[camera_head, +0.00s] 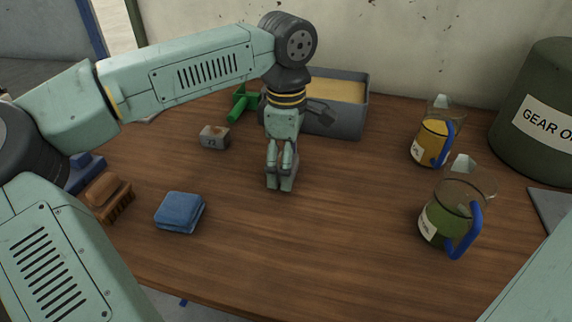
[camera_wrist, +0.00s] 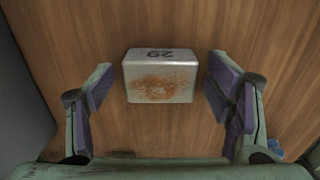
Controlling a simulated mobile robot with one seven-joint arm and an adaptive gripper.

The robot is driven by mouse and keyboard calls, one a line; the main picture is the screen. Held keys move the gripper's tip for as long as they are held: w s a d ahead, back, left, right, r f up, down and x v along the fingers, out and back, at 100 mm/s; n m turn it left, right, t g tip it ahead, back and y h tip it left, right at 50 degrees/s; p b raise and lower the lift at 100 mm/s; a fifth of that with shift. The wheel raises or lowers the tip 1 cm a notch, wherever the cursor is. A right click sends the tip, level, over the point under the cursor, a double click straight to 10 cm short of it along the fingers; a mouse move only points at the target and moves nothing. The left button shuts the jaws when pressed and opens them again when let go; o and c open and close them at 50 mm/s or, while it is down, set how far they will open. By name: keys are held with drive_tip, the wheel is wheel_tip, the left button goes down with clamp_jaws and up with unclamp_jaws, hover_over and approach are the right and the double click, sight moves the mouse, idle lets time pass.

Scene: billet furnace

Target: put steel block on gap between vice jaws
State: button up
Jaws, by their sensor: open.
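In the wrist view a rust-topped block (camera_wrist: 160,77) with digits shows between the fingers of my gripper (camera_wrist: 168,88), clear of both pads. My gripper is open, points down and holds nothing. I cannot identify the vice jaws for certain. A blue object (camera_head: 85,172) at the left is partly hidden by my arm, and a green object (camera_head: 243,103) stands at the back.
A grey box (camera_head: 340,122) with yellowish contents stands behind my gripper. A folded blue cloth (camera_head: 180,212) and a brown brush (camera_head: 107,197) lie at the front left. Two jugs, yellow (camera_head: 432,140) and green (camera_head: 440,220), stand right. The table's front middle is clear.

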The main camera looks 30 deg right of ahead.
drive_tip(key=shift+c, duration=0.4)
drive_tip(key=shift+r, duration=0.1)
clamp_jaws()
idle(0.4)
